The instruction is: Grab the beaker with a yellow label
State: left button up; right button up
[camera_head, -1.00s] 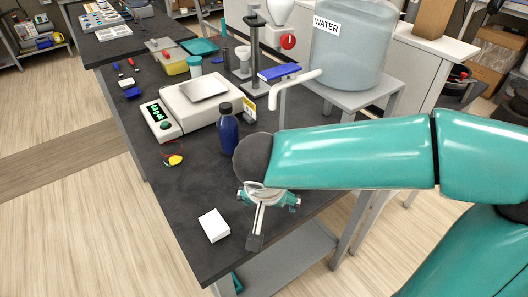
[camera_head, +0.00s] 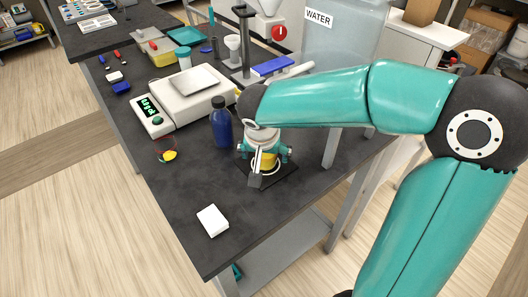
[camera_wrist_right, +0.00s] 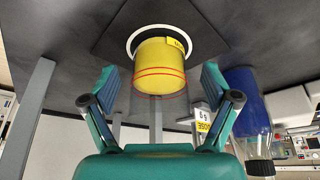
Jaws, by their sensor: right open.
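The beaker (camera_wrist_right: 160,68) shows in the right wrist view as a yellow cylinder with thin red lines and a small yellow label at its base. It stands on a white ring on a dark square plate (camera_wrist_right: 108,28). In the head view a yellow part of the beaker (camera_head: 267,161) shows beneath my right gripper (camera_head: 261,165), which hides much of it. In the wrist view the right gripper (camera_wrist_right: 160,82) is open, one finger on each side of the beaker with gaps between. My left gripper is not in view.
A blue bottle (camera_head: 222,128) stands close left of the right gripper. A white scale (camera_head: 178,98) is behind it, a white block (camera_head: 212,220) nearer the table's front edge. The water tank (camera_head: 340,50) is behind my arm. The front table surface is mostly clear.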

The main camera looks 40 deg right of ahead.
jog(key=shift+w+d+r, duration=0.1)
jog(key=shift+w+d, duration=0.4)
jog(key=shift+d, duration=0.15)
jog(key=shift+w+d+f, duration=0.2)
jog(key=shift+d+f, duration=0.05)
jog(key=shift+f, duration=0.4)
jog(key=c, duration=1.4)
jog(key=shift+r, duration=0.1)
